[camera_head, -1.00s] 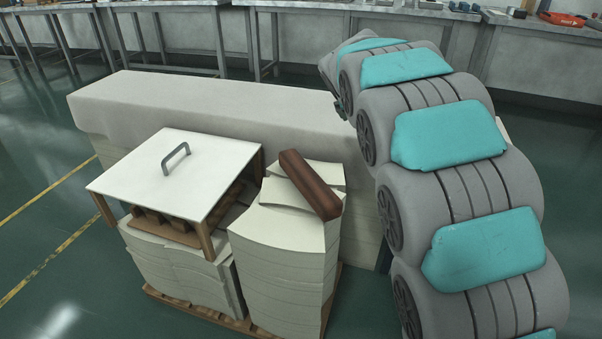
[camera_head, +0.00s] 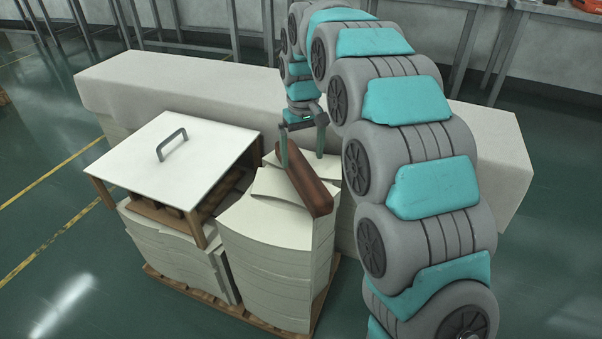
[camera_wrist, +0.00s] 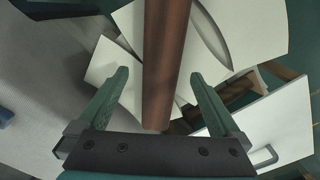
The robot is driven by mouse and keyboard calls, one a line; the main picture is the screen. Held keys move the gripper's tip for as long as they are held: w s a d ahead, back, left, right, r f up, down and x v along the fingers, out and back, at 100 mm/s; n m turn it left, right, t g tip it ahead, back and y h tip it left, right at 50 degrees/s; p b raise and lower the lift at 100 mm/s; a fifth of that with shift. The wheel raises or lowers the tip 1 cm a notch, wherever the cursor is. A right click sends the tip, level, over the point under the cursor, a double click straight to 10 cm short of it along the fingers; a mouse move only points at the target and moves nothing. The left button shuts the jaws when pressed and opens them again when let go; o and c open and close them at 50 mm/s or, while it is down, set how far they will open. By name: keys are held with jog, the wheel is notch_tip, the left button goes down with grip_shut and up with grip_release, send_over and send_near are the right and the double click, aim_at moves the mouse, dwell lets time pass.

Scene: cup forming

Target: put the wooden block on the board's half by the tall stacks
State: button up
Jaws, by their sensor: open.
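The wooden block (camera_head: 308,188) is a long dark-brown bar lying on top of the tall stack of curved white sheets (camera_head: 268,235). It also shows in the wrist view (camera_wrist: 166,45), running lengthwise between my fingers. My gripper (camera_head: 303,157) is open at the block's far end, with one finger to each side of it. In the wrist view the fingers (camera_wrist: 160,76) stand apart from the block; whether the tips reach down beside it I cannot tell. A white board (camera_head: 170,155) with a grey handle stands on wooden legs left of the tall stack; it shows partly in the wrist view (camera_wrist: 240,128).
Brown pieces (camera_head: 170,212) lie under the white board on lower stacks. A wooden pallet (camera_head: 190,290) carries the stacks. A long pale covered bench (camera_head: 180,85) runs behind them. My arm blocks the view to the right. Green floor is open at the left.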

aim_at(301, 166)
notch_tip(301, 166, down, 5)
jog(key=shift+a+f+p, duration=0.1)
jog(key=shift+a+p, duration=0.05)
jog(key=shift+p, duration=0.2)
grip_shut()
dwell(0.7)
